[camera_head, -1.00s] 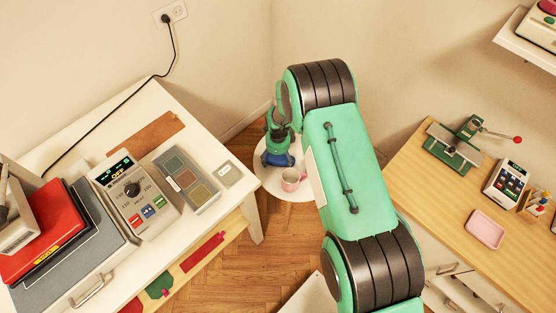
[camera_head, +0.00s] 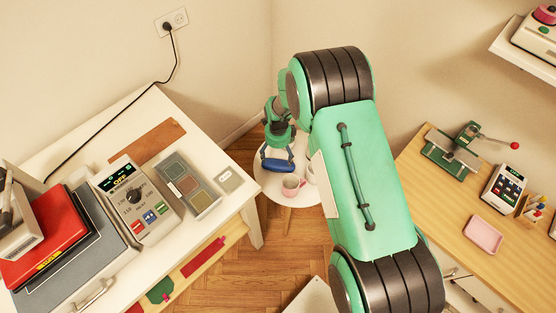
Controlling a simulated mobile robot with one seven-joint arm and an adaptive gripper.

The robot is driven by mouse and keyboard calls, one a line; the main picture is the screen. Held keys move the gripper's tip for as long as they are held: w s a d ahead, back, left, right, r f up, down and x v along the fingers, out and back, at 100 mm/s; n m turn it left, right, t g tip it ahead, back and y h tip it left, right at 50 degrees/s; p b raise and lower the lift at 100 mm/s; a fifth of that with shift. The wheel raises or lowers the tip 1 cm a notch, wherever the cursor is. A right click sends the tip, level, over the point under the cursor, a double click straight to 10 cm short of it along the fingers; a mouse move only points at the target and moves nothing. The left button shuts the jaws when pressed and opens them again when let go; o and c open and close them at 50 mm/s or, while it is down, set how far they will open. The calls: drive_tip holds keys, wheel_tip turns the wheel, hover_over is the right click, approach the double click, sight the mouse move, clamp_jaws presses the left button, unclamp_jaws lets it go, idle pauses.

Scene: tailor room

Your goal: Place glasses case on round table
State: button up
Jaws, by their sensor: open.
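The white round table (camera_head: 272,192) stands in the corner between the two worktops. A blue elongated object (camera_head: 277,165), which looks like the glasses case, shows directly below my gripper (camera_head: 279,150), over the left part of the tabletop. My gripper is open, pointing down at the blue object. The fingertips are small and partly hidden, and I cannot tell whether they touch it or whether it rests fully on the table. My green arm hides the table's right side.
A pink mug (camera_head: 292,186) stands on the round table close to the blue object, and a pale cup (camera_head: 311,173) is partly behind my arm. A white desk (camera_head: 232,201) is at left, a wooden worktop (camera_head: 425,182) at right.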

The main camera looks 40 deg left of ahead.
drive_tip(key=shift+r, duration=1.65)
